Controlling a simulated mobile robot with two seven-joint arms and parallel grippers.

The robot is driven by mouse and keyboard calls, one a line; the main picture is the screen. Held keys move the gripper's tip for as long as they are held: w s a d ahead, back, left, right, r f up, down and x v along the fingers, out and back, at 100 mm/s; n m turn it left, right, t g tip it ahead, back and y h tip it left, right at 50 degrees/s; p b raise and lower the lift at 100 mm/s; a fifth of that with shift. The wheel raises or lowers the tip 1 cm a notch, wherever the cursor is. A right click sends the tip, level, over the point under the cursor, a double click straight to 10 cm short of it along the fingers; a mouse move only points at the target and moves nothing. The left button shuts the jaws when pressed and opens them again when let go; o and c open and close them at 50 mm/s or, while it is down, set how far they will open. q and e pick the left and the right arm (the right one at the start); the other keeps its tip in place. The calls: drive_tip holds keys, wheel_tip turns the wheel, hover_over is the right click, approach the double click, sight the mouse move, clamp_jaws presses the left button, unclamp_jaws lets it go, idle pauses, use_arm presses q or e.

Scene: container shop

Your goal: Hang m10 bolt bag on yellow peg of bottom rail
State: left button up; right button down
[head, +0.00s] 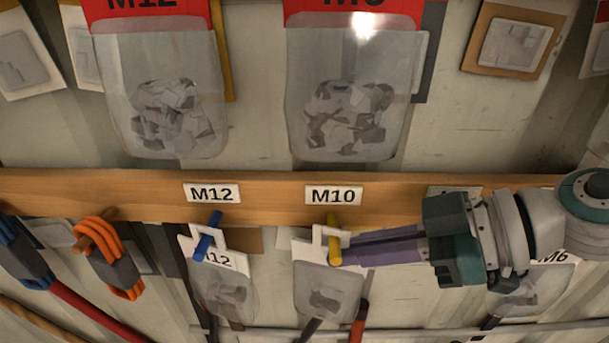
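The yellow peg (334,247) sticks out of the wooden rail (270,206) below the M10 label (334,195). A clear bag with a white hanger (301,246), which I take as the m10 bolt bag, is at this peg. The peg's tip shows in front of the hanger, and its opening appears to be around the peg. My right gripper (350,250) comes in from the right. Its purple fingers are close together at the hanger's right edge and seem shut on it. They hide part of the header, and the bag's print cannot be read. My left gripper is not in view.
A bag marked M12 (222,290) hangs on the blue peg (208,237) to the left. Large M12 (178,60) and red-topped (350,65) bags hang above the rail. An orange coil (103,255) hangs at left; an M6 bag (530,290) is below my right arm.

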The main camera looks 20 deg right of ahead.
idle(0.4)
drive_tip(key=c, duration=1)
unclamp_jaws()
drive_tip(key=shift+o, duration=0.2)
drive_tip(key=shift+s+d+r, duration=0.1)
drive_tip(key=shift+d, duration=0.15)
drive_tip(key=b+v, duration=0.3)
drive_tip(key=v, duration=0.6)
